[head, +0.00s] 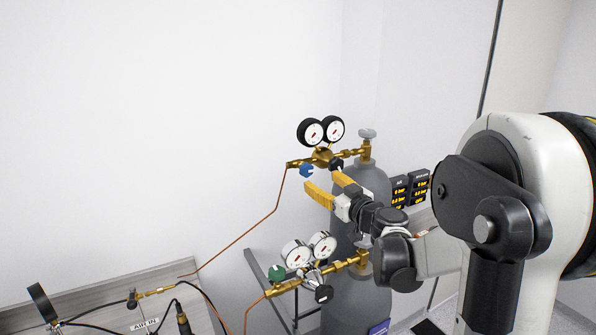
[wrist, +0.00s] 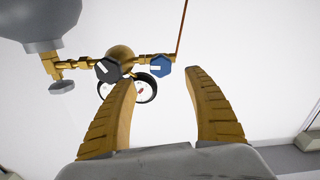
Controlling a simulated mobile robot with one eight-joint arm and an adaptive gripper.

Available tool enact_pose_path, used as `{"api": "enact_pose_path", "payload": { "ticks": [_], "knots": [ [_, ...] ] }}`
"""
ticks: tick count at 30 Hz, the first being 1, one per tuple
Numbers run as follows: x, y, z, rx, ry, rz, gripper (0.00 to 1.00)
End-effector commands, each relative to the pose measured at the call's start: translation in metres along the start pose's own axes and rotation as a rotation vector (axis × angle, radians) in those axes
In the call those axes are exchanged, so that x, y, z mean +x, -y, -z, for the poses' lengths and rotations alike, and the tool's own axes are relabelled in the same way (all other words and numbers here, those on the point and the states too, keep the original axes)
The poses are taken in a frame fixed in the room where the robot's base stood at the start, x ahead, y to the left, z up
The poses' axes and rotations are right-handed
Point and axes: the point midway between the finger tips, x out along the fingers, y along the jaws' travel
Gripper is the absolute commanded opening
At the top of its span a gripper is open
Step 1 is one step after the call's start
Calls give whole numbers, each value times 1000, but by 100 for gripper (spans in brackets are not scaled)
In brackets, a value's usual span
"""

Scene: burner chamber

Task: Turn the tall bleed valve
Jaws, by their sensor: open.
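The taller grey cylinder (head: 368,180) carries a brass regulator with two gauges (head: 322,131), a blue knob (head: 306,170) and a black knob (head: 337,164). No label shows which knob is the bleed valve. My gripper (head: 322,180) is open and empty just below and right of the blue knob. In the wrist view, the blue knob (wrist: 160,67) shows between and just beyond my yellow fingertips (wrist: 161,77), its white mark roughly level. The black knob (wrist: 108,69) sits left of it, close to the left fingertip. No contact is visible.
A shorter cylinder (head: 345,300) stands in front with two gauges (head: 308,250), a green knob (head: 277,272) and a black knob (head: 323,294). A copper tube (head: 240,236) runs down left from the blue knob's fitting. Lit displays (head: 410,188) are right. The left wall is bare.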

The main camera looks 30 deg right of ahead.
Motion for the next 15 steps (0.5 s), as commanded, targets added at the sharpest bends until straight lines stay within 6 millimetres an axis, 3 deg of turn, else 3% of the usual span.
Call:
{"api": "enact_pose_path", "payload": {
  "ticks": [9, 15],
  "knots": [
    [64, 1, 2, 0, 1, 3, 61],
    [86, 1, 1, 1, 1, 3, 61]
  ]
}}
